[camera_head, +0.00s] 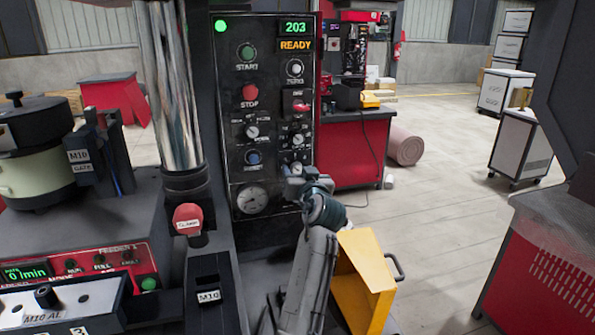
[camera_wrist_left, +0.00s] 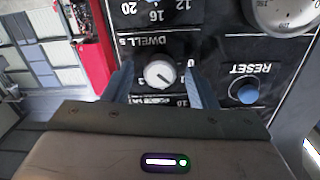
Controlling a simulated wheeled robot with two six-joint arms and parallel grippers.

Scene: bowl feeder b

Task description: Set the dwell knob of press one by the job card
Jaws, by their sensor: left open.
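The dwell knob (camera_wrist_left: 158,73) is a pale round knob with a dark pointer line, under an upside-down DWELL S label in the left wrist view. Its pointer slants to the lower right there; I cannot read its exact setting. My left gripper (camera_wrist_left: 160,84) is open, with one blue-grey finger on each side of the knob; contact cannot be told. In the head view my left gripper (camera_head: 298,178) is at the lower right of the black press panel (camera_head: 232,120), which shows 203 and READY. I cannot make out the job card. My right gripper is not in view.
The blue RESET button (camera_wrist_left: 247,91) is beside the dwell knob, and a gauge (camera_head: 252,199) sits lower on the panel. A red-capped post (camera_head: 187,218) stands left of my arm. A yellow bin (camera_head: 362,280) is at its right.

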